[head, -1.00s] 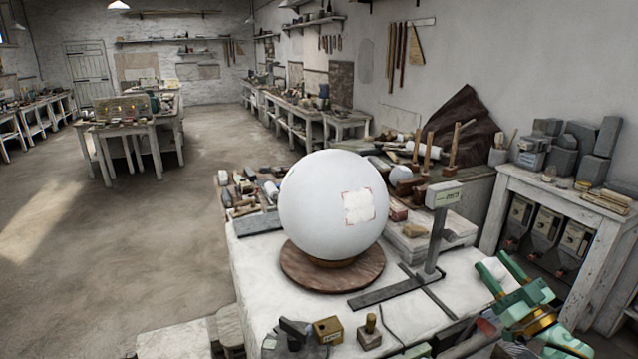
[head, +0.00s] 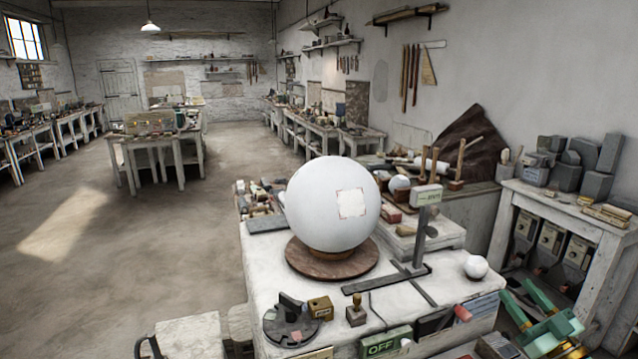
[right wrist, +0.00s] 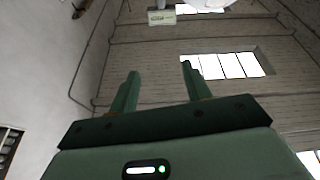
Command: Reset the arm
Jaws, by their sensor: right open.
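My right gripper (head: 517,292) is at the lower right of the head view, off the workbench's right edge. In the right wrist view its two green fingers (right wrist: 160,70) stand apart with nothing between them, pointing up toward a brick wall and windows. A small white ball (head: 476,266) rests on the bench's right corner, apart from the gripper. A large white plaster sphere (head: 325,215) with a square patch (head: 351,203) sits on a round brown turntable (head: 330,266). My left gripper is not in view.
A grey stand with a small display head (head: 427,195) rises right of the sphere. A green OFF sign (head: 383,344), stamps and a dark round tool (head: 291,325) lie along the front. A shelf unit (head: 545,205) stands right. Open floor (head: 130,255) lies left.

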